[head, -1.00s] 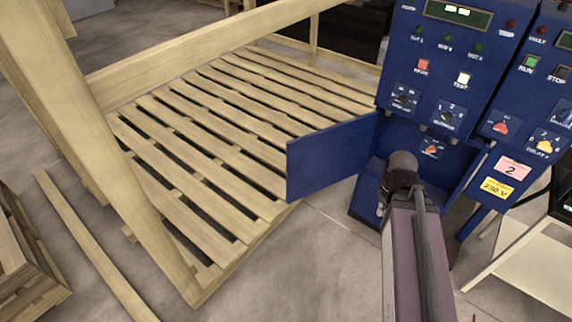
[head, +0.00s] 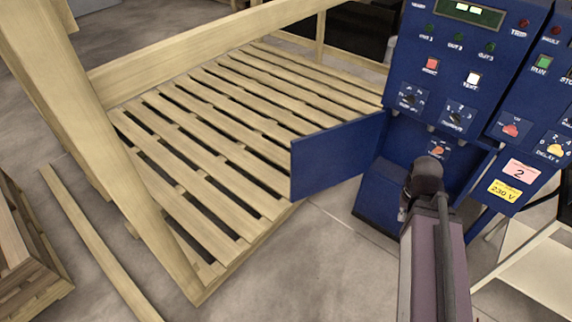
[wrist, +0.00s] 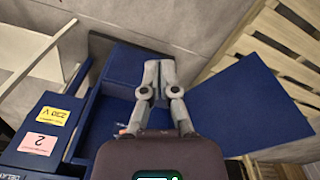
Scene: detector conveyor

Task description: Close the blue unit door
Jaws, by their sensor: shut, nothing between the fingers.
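The blue unit (head: 455,95) stands at the right in the head view, with lights, buttons and knobs on its front. Its blue door (head: 335,160) stands wide open, swung out to the left over the pallet's edge. In the wrist view the door (wrist: 240,105) is the blue panel to the right of my gripper. My gripper (wrist: 158,68) is shut and empty, in front of the unit's open lower compartment (wrist: 120,85). The door and the fingers look apart in the wrist view. In the head view my arm hides the gripper's fingers and part of the compartment.
A slatted wooden pallet (head: 215,130) with timber posts lies left of the unit, behind the door. A loose plank (head: 95,240) lies on the floor at the left. A white table (head: 530,265) stands at the lower right. Some grey floor (head: 320,260) is bare in front.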

